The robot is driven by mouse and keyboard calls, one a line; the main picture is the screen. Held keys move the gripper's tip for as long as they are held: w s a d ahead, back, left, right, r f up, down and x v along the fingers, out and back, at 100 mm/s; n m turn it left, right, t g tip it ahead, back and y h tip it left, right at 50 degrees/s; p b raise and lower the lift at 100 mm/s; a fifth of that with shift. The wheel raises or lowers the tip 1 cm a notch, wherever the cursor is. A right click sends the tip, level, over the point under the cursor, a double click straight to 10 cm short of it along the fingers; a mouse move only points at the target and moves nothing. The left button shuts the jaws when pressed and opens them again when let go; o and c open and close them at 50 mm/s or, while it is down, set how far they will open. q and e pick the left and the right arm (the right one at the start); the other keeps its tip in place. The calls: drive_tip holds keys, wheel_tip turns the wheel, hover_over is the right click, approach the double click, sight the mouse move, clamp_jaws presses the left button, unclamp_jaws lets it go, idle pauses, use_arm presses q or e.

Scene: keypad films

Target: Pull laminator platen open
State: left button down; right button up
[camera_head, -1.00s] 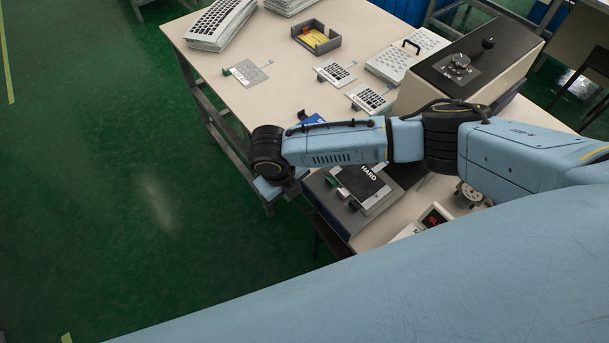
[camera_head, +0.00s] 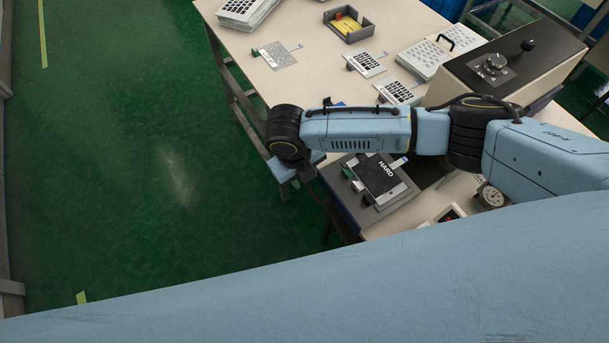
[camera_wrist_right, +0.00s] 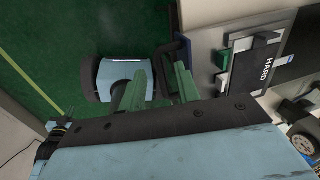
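A dark grey slab with a blue side (camera_head: 342,212) sits at the table's front edge; I take it for the platen. It carries a plate with a black block marked HARD (camera_head: 379,176). In the right wrist view the block (camera_wrist_right: 262,62) lies right of my gripper. A black bar handle (camera_wrist_right: 161,68) sticks out from the slab's edge. My right gripper (camera_wrist_right: 157,88) has its two green fingers apart, one on each side of the handle bar. The bar is nearer the right finger; contact is unclear. In the head view my right wrist hides the fingertips. My left gripper is not in view.
A cream box with a dark top and knobs (camera_head: 545,78) stands behind my right arm. Keypad films, a grey tray (camera_head: 349,33) and a round gauge (camera_head: 491,196) are on the table (camera_head: 300,90). Open green floor (camera_head: 130,170) lies left of the table.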

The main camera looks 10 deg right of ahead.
wheel_tip(320, 180, up, 11)
drive_tip(key=a, duration=0.2)
drive_tip(key=shift+s+r+p, duration=0.2)
drive_tip(key=shift+s+p, duration=0.1)
drive_tip(key=shift+s, duration=0.05)
drive_tip(key=shift+s+f, duration=0.1)
